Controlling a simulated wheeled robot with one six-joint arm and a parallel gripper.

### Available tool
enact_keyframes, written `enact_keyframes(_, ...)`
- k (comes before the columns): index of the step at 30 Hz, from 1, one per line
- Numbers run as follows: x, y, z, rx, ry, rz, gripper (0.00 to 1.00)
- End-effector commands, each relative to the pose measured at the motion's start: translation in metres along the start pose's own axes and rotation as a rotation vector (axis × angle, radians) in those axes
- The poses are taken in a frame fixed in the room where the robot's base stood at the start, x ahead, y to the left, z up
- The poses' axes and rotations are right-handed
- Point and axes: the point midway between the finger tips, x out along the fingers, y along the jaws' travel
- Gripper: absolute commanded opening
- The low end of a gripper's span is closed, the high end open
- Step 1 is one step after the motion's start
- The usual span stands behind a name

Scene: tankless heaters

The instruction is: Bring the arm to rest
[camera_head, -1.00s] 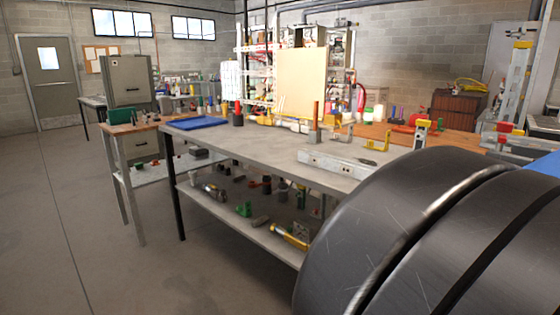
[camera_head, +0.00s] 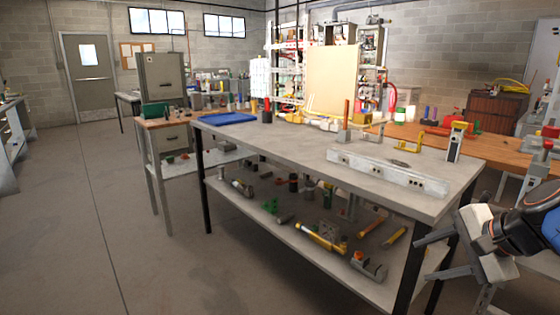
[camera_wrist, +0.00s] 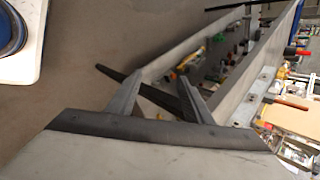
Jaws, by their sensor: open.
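My gripper (camera_head: 424,262) is at the lower right of the head view, off the near right corner of the grey workbench (camera_head: 290,143). Its two fingers point left, spread apart, with nothing between them. In the wrist view the open fingers (camera_wrist: 161,78) stand over the floor, with the bench's edge and lower shelf beyond them. The dark arm behind the gripper runs off the right edge of the head view.
The workbench holds a blue tray (camera_head: 229,118), a long metal bar (camera_head: 387,173) and a yellow-topped clamp (camera_head: 456,141). Its lower shelf (camera_head: 262,217) carries several tools. A wooden-topped bench (camera_head: 505,150) stands behind at right. The floor (camera_head: 70,220) at left is open.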

Motion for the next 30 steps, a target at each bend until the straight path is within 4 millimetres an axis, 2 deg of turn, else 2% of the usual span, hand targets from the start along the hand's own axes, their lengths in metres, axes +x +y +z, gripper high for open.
enact_keyframes(1,0.004,0.009,0.009,-0.085,0.0,0.032,0.46)
enact_keyframes(6,0.014,0.042,0.027,-0.372,0.008,0.137,0.46)
enact_keyframes(18,0.023,0.103,0.042,-1.074,0.017,0.335,0.46)
enact_keyframes(24,0.023,0.117,0.041,-1.327,0.024,0.392,0.46)
enact_keyframes(30,0.023,0.121,0.039,-1.416,0.028,0.412,0.46)
